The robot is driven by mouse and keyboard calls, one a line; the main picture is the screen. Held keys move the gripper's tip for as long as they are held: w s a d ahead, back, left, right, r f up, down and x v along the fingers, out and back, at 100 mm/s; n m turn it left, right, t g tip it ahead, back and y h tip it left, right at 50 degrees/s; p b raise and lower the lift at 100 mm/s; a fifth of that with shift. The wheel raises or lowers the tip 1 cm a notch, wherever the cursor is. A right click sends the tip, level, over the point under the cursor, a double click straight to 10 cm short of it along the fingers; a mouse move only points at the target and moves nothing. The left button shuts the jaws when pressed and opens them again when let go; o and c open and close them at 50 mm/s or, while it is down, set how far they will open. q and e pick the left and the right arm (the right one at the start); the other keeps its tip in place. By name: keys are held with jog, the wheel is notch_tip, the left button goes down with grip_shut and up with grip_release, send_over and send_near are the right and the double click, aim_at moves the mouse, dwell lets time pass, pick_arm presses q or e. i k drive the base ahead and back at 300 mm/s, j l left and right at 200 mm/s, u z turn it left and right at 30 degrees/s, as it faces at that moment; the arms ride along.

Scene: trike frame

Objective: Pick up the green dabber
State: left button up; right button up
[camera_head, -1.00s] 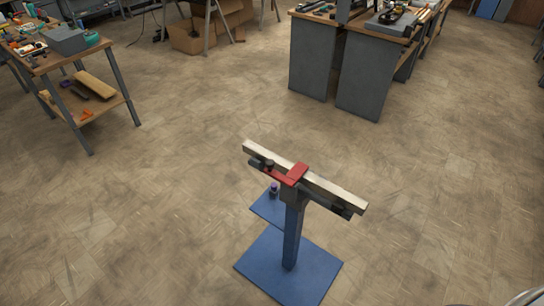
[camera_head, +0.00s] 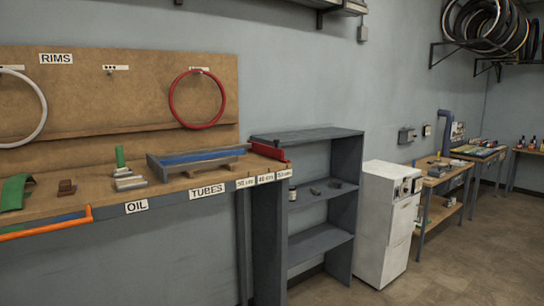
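A small upright green cylinder (camera_head: 120,157) stands on the wooden wall bench at the left, just behind some small grey blocks. It may be the green dabber, but it is too small to be sure. Neither of my grippers shows in this view.
The wall bench (camera_head: 75,207) also carries a blue-grey tray (camera_head: 160,168) and brown blocks (camera_head: 67,187). An orange bar (camera_head: 50,228) runs along its front. A grey shelf (camera_head: 322,242) and a white cabinet (camera_head: 383,235) stand to the right. Floor (camera_head: 460,265) is clear at the lower right.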

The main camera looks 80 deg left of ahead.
aim_at(121, 168)
jog(key=u, duration=3.55)
jog(key=i+l+u, duration=0.1)
jog(key=l+u, duration=0.15)
